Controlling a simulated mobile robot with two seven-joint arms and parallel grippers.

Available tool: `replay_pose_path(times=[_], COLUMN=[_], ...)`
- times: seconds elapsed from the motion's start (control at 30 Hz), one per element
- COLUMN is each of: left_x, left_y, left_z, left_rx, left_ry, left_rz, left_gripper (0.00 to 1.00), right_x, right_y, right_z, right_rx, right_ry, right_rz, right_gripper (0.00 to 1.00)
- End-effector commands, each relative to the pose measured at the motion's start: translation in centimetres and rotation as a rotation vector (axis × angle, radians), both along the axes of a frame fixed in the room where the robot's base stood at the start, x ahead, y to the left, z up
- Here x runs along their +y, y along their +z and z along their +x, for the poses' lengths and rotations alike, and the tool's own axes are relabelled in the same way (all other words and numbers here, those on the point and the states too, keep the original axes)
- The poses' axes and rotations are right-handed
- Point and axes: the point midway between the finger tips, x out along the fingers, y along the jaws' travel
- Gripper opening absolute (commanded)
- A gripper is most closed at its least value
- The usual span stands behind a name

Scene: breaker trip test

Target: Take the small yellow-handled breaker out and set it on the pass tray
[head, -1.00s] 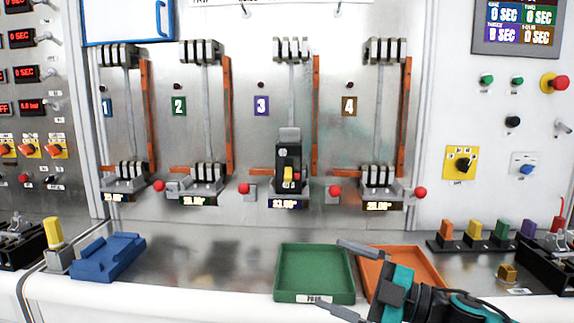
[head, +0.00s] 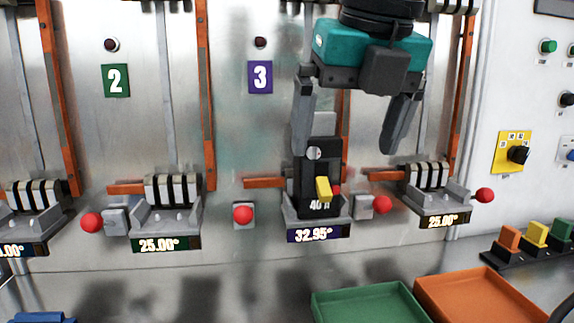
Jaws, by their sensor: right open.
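The small black breaker (head: 312,190) with a yellow handle (head: 323,188) sits upright in the grey socket of bay 3 (head: 290,212), above a display reading 32.95°. My right gripper (head: 347,148) comes down from above in front of this bay. It is open, its left finger in front of or close to the breaker's upper part and its right finger off to the right; contact cannot be told. The green pass tray (head: 322,308) is at the bottom, partly cut off, and no object shows in its visible part. My left gripper is not in view.
Red knobs (head: 243,214) stand beside the bays, one right of the breaker (head: 382,204). Orange bars (head: 207,100) run up the panel. An orange tray (head: 482,292) adjoins the green one. A blue holder (head: 42,317) shows at bottom left.

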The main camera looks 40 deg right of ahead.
Motion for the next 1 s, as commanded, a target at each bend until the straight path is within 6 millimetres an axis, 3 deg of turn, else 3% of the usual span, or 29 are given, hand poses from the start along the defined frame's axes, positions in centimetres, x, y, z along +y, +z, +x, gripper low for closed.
replay_pose_path(times=[0.17, 0.6, 0.9, 1.0], left_x=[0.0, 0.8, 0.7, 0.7], left_y=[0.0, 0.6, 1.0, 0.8], left_z=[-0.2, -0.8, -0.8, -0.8], left_rx=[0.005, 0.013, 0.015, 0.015], left_ry=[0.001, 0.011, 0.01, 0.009], left_rz=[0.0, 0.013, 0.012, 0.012], left_gripper=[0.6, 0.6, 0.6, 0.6], right_x=[-0.7, -4.9, -6.0, -6.3], right_y=[0.7, 0.6, 0.6, -1.3], right_z=[0.5, 8.1, 10.2, 10.7], right_rx=[-0.006, -0.004, -0.005, -0.003], right_ry=[-0.027, -0.025, -0.025, -0.022], right_rz=[-0.052, -0.049, -0.048, -0.047], right_gripper=[1.0, 1.0, 1.0, 1.0])
